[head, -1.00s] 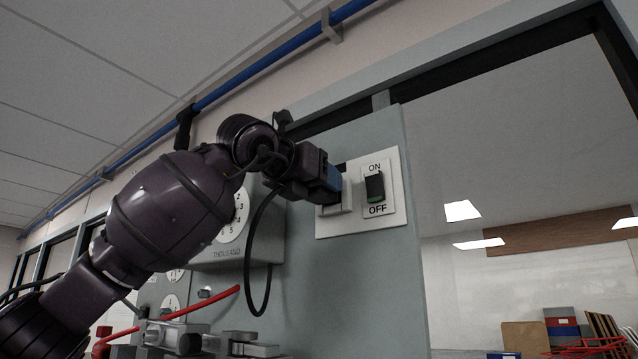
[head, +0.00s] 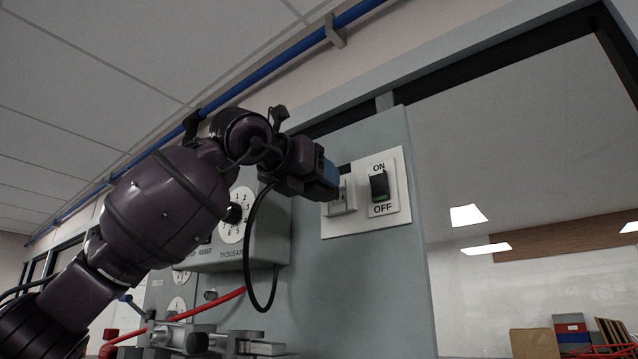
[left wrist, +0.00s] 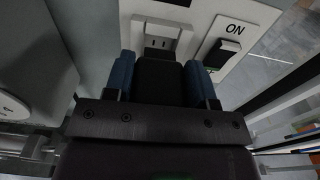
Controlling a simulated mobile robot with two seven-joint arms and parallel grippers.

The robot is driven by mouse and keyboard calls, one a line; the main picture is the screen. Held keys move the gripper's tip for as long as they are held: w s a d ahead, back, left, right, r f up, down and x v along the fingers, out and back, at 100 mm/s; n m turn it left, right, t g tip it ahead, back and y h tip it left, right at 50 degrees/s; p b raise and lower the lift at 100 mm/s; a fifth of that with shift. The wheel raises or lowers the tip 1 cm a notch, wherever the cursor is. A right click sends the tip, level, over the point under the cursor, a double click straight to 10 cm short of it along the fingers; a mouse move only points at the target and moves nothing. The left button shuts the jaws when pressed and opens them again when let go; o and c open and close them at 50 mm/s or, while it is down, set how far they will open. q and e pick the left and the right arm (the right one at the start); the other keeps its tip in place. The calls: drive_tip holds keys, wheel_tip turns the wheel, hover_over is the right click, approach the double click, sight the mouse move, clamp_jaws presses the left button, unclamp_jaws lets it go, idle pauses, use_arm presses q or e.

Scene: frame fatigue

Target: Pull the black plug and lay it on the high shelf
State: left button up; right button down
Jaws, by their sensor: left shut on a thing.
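My left gripper (head: 330,174) is shut on the black plug, with its blue fingertips on either side of it. The black plug (left wrist: 160,76) shows between the fingers in the left wrist view. It is hidden by the fingers in the head view. The white socket (head: 344,197) is on a white plate just right of the fingertips. In the left wrist view, the socket (left wrist: 160,36) shows its bare slots, and the plug is apart from it. I cannot make out a high shelf. My right gripper is not in view.
A black ON/OFF switch (head: 380,187) is beside the socket. A grey dial box (head: 255,250) is left of it on the grey panel (head: 345,285). A black cable (head: 248,265) loops down below my left wrist. A blue pipe (head: 275,68) runs overhead.

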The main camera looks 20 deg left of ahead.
use_arm(q)
drive_tip(key=shift+s+a, duration=0.1)
drive_tip(key=shift+s, duration=0.05)
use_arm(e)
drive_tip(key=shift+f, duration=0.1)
use_arm(q)
drive_tip(key=shift+b+v, duration=0.6)
drive_tip(key=shift+v, duration=0.45)
drive_tip(key=shift+b+v, duration=0.35)
drive_tip(key=shift+v, duration=0.55)
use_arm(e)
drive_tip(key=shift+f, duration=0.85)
use_arm(q)
drive_tip(key=shift+s, duration=0.1)
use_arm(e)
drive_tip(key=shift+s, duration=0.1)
